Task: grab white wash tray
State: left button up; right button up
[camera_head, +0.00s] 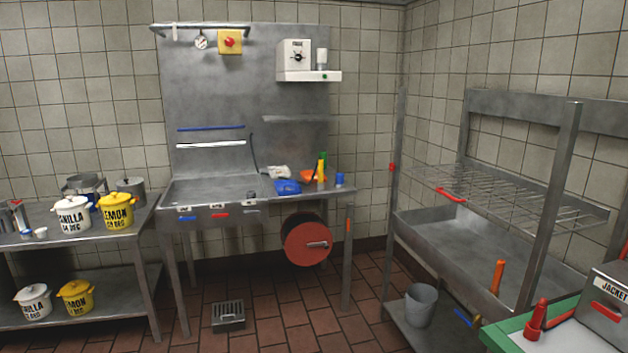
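No item in the head view is clearly a white wash tray. A small whitish item (279,171) lies at the right end of the steel sink counter (225,190), behind a blue item (288,187); its exact shape is too small to tell. A deep steel trough (480,250) stands under a wire rack at the right, and I see no white tray in it. Neither of my grippers is in view.
A steel table (135,222) with white pots (73,215) and yellow pots (116,211) stands at the left. A red drum (307,240) hangs below the counter. A green-edged table (500,338) fills the lower right. The tiled floor between is mostly clear, with a drain box (228,316).

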aim_at(281, 171)
jog(key=i+l+z, duration=0.2)
jog(key=i, duration=0.3)
jog(key=i+z, duration=0.1)
jog(key=i, duration=1.85)
jog(key=i+l+u, duration=0.1)
jog(key=i+u, duration=0.4)
jog(key=i+l+u, duration=0.2)
jog(key=u, duration=0.25)
jog(key=i+l+u, duration=0.5)
jog(key=k+j, duration=0.05)
